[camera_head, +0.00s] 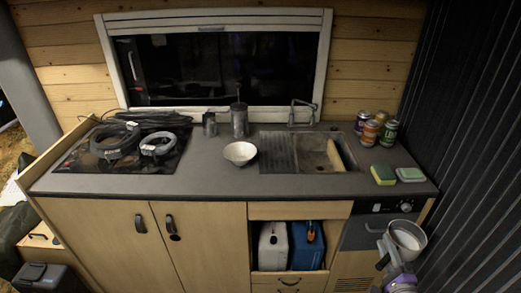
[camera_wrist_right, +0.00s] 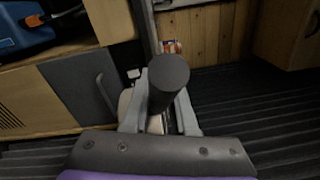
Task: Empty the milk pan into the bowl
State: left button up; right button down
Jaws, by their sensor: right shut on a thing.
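The milk pan (camera_head: 409,237) is at the right of the head view, in front of the counter's right end. It looks upright or only slightly tilted, and its inside looks pale; I cannot tell how full it is. My right gripper (camera_head: 391,262) is shut on the pan's handle. In the right wrist view the dark round handle end (camera_wrist_right: 170,75) sits between the two grey fingers, and the pan's body is mostly hidden. The white bowl (camera_head: 240,154) stands upright on the counter, left of the sink, well away from the pan. My left gripper is not in view.
The sink (camera_head: 322,155) lies between bowl and pan. Several cans (camera_head: 372,131) and two sponges (camera_head: 383,174) stand right of it. A dark canister (camera_head: 239,121) is behind the bowl. Coiled hoses (camera_head: 118,142) lie at left. The counter around the bowl's front is clear.

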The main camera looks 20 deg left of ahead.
aim_at(240, 154)
jog(key=j+z, duration=0.25)
jog(key=j, duration=0.3)
jog(key=k+j+z, duration=0.2)
jog(key=j, duration=0.35)
jog(key=k+j, duration=0.1)
jog(key=j, duration=0.7)
jog(key=k+j, duration=0.15)
jog(key=j, duration=0.2)
jog(key=j+z, duration=0.05)
